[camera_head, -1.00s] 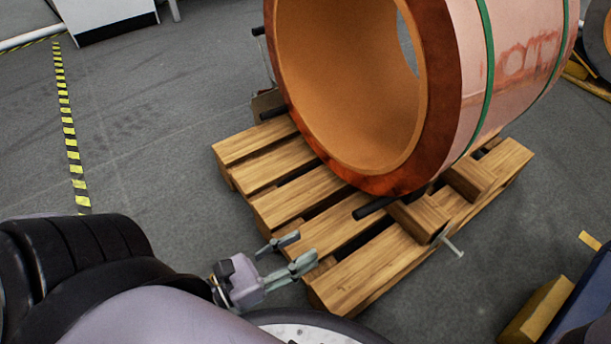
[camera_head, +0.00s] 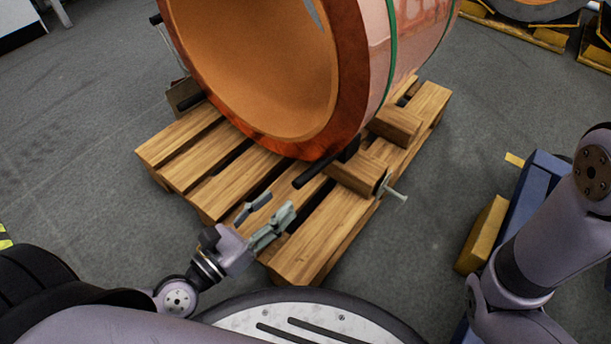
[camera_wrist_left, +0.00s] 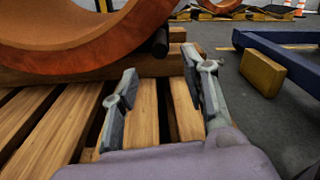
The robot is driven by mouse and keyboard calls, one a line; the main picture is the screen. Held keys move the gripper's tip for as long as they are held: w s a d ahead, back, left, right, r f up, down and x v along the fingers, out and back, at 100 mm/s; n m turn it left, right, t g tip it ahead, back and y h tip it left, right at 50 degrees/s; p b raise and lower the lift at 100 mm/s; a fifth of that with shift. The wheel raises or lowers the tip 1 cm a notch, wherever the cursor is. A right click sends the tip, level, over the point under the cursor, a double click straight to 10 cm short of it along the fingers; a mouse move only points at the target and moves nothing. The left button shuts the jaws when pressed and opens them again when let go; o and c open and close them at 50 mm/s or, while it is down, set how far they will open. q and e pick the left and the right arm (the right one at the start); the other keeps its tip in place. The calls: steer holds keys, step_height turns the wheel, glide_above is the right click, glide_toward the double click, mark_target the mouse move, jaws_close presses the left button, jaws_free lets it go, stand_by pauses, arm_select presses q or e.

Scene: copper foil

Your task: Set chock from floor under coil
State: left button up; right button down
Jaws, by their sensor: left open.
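The large copper coil (camera_head: 345,60) lies on its side on a wooden pallet (camera_head: 285,255), its open bore facing me; its lower rim also shows in the left wrist view (camera_wrist_left: 100,62). A wooden block (camera_head: 358,176) with a metal bolt and a black bar sits at its near side, another wooden block (camera_head: 395,125) behind it. A yellow block (camera_head: 483,235) stands on the floor at right; it also shows in the left wrist view (camera_wrist_left: 262,73). I cannot tell which is the chock. My left gripper (camera_head: 276,208) is open and empty over the pallet's near edge.
A blue beam (camera_head: 535,190) lies on the floor beside the yellow block, with my right arm near it. Other coils on yellow supports (camera_head: 515,32) stand at the back right. Grey floor is open between pallet and blue beam.

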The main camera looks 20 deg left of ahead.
mark_target(307, 176)
arm_select(q)
steer(key=p+x, duration=0.2)
steer(key=x, duration=0.7)
steer(key=shift+r, duration=0.2)
steer(key=shift+w+d+f, duration=0.15)
steer(key=shift+w+d, duration=0.15)
steer(key=shift+w, duration=0.3)
jaws_close()
jaws_free()
